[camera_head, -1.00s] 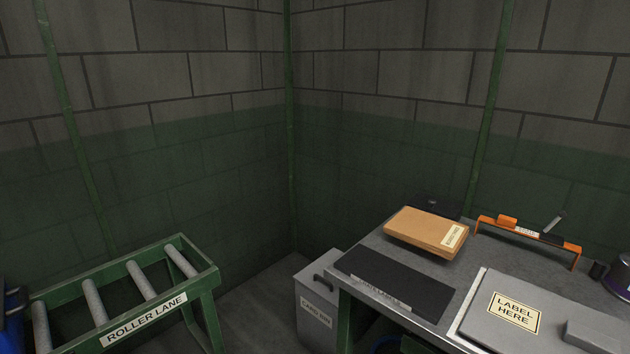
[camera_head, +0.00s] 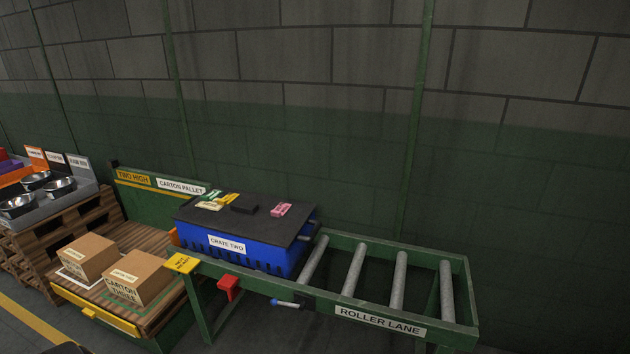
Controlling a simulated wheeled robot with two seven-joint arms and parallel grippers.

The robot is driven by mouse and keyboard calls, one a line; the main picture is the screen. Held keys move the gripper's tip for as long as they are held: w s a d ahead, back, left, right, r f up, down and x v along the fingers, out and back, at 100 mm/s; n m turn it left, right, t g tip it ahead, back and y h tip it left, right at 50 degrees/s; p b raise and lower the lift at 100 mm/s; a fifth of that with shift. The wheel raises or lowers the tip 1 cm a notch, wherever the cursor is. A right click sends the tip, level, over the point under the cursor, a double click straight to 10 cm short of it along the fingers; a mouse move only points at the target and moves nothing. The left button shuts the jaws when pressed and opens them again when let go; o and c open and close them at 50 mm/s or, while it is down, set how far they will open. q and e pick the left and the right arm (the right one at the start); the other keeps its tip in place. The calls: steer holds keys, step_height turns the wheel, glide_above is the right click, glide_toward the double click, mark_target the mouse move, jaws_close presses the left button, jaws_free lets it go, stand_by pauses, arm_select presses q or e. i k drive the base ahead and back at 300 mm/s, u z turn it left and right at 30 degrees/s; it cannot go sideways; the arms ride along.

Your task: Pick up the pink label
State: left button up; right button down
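A small pink label (camera_head: 281,210) lies on the dark lid (camera_head: 262,227) of the blue crate marked CRATE TWO (camera_head: 270,257), toward the right side of the lid. A black block lies to its left, and yellow and green labels lie farther left on the same lid. Neither of my grippers shows in this view.
The roller lane (camera_head: 380,320) runs right from the crate, its rollers bare. A carton pallet (camera_head: 180,308) with two cartons (camera_head: 137,276) stands to the left. A pallet with metal bowls (camera_head: 58,188) is at the far left. A red handle (camera_head: 228,287) juts out below the crate.

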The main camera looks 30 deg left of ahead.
mark_target(282, 207)
steer(key=u, duration=0.7)
steer(key=i, duration=0.95)
steer(key=u, duration=0.5)
